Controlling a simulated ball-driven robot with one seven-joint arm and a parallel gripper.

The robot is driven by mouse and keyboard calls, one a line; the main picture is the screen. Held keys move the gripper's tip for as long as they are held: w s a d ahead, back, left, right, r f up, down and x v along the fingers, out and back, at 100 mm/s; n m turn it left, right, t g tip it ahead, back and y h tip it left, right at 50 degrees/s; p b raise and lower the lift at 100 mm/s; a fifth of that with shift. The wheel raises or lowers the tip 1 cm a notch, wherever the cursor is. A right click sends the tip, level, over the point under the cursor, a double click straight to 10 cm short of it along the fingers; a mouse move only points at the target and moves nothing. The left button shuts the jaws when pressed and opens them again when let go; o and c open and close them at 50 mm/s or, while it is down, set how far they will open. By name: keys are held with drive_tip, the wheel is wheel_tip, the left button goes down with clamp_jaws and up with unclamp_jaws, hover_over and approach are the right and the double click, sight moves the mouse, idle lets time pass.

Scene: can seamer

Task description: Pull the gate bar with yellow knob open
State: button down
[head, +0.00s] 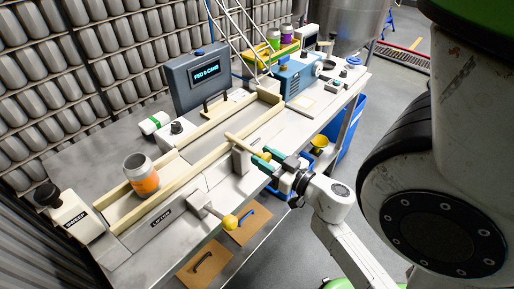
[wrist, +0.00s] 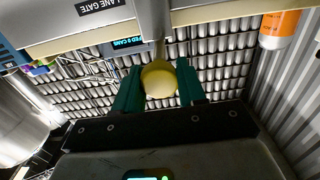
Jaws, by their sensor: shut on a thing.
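My gripper (head: 263,161) is at the front edge of the bench, beside a pale upright block (head: 241,161) at the lane. In the wrist view its two green fingers are closed around the yellow knob (wrist: 159,82). A pale grey bar (wrist: 153,25) runs from the knob up toward the rail, next to the "LANE GATE" label (wrist: 97,10). In the head view my fingers hide this knob, and I cannot tell how far the bar is drawn out.
An orange-banded can (head: 141,178) stands in the lane to the left. A lever with another yellow knob (head: 230,222) sticks out by the "LIFTER" label. A display box (head: 196,78) stands behind the lane. A blue machine (head: 294,80) is farther right. Floor is free in front.

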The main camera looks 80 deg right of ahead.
drive_tip(key=v, duration=0.6)
drive_tip(key=c, duration=0.7)
unclamp_jaws()
drive_tip(key=shift+a, duration=0.1)
drive_tip(key=shift+s, duration=0.15)
drive_tip(key=b+v, duration=0.2)
drive_tip(key=v, duration=0.8)
drive_tip(key=shift+s+a+b, duration=0.25)
drive_tip(key=shift+b, duration=0.1)
